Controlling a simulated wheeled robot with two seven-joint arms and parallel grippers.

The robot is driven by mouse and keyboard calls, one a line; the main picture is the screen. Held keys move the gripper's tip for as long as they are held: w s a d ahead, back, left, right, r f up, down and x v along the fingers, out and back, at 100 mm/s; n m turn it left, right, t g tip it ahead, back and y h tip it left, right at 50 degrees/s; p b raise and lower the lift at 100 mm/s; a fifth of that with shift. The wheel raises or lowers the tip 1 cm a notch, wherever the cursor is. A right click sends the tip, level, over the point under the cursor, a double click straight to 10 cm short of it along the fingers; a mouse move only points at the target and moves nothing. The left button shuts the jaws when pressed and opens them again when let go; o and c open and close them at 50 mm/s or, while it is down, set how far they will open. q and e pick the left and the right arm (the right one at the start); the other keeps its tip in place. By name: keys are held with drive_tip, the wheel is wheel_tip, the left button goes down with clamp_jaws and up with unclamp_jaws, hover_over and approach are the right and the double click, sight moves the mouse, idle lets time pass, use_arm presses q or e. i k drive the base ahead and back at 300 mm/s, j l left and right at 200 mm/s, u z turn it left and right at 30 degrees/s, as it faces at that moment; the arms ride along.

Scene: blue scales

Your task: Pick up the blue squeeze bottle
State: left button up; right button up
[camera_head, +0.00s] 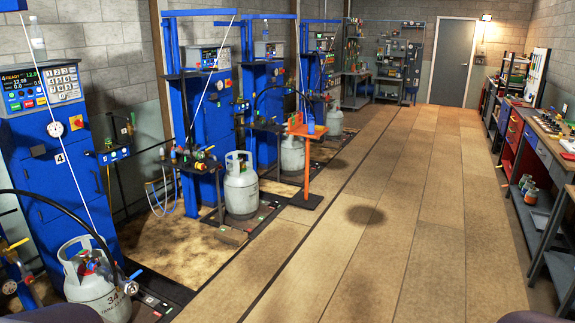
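Blue filling scales (58,175) with gas cylinders (241,188) line the left side. Workbenches (545,150) with tools and several jars line the right wall. A wide plank floor (400,220) between them is clear up to the grey door (456,62).

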sight(311, 123)
drive_tip(key=i, duration=4.1)
drive_tip(key=i+z, duration=0.1)
drive_tip(key=i, duration=0.4)
drive_tip(key=i+j+z, duration=0.15)
drive_tip(key=i, duration=0.35)
drive_tip(key=i+j+z, duration=0.1)
drive_tip(key=i, duration=0.4)
drive_tip(key=i+j+z, duration=0.15)
drive_tip(key=i, duration=0.35)
drive_tip(key=i+j+z, duration=0.1)
drive_tip(key=i+j, duration=0.15)
drive_tip(key=i, duration=0.25)
drive_tip(key=i+z, duration=0.1)
drive_tip(key=i, duration=0.3)
drive_tip(key=i+j, duration=0.15)
drive_tip(key=i, duration=0.3)
drive_tip(key=z, duration=0.05)
